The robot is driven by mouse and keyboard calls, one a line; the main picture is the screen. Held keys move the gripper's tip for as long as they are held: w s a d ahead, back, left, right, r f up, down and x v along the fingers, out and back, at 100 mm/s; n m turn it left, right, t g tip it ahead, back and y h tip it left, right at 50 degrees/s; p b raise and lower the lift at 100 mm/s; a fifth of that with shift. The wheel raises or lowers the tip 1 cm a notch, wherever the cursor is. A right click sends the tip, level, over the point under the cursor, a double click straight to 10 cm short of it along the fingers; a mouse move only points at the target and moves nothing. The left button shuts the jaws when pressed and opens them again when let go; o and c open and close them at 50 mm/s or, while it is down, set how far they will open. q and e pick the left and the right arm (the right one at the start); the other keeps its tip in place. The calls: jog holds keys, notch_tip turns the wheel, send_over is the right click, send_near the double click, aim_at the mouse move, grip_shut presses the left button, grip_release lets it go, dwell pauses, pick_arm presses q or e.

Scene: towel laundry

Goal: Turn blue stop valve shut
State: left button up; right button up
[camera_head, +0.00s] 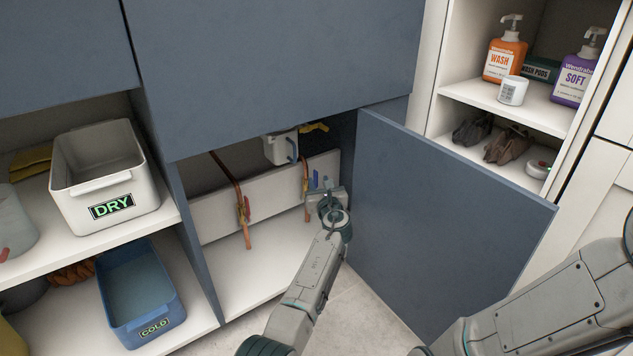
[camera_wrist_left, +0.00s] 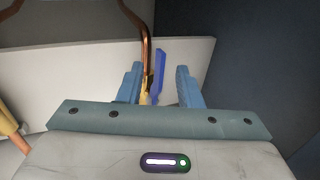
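The blue stop valve's lever (camera_wrist_left: 159,70) stands upright in the left wrist view, on a brass body by a copper pipe (camera_wrist_left: 148,40). In the head view the blue lever (camera_head: 316,178) is small and partly crowded by my gripper. My left gripper (camera_wrist_left: 160,84) is open. Its two blue fingers stand on either side of the lever in the picture, the lever closer to the left finger; I cannot tell whether they touch it. My left gripper also shows in the head view (camera_head: 321,184), inside the open cabinet. My right gripper is not in view.
The open blue cabinet door (camera_head: 450,220) stands to the right of my left arm. Another copper pipe with an orange-yellow valve (camera_head: 243,208) is at the left inside the cabinet. A white box (camera_head: 280,148) hangs above. Shelves with a DRY bin (camera_head: 85,205) stand left.

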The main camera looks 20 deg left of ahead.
aim_at(316, 176)
pick_arm(q)
jog(key=b+x, duration=0.2)
jog(key=x, duration=0.2)
jog(key=shift+f, duration=0.15)
jog(key=shift+w+a+b, duration=0.3)
jog(key=shift+w, duration=0.15)
grip_shut()
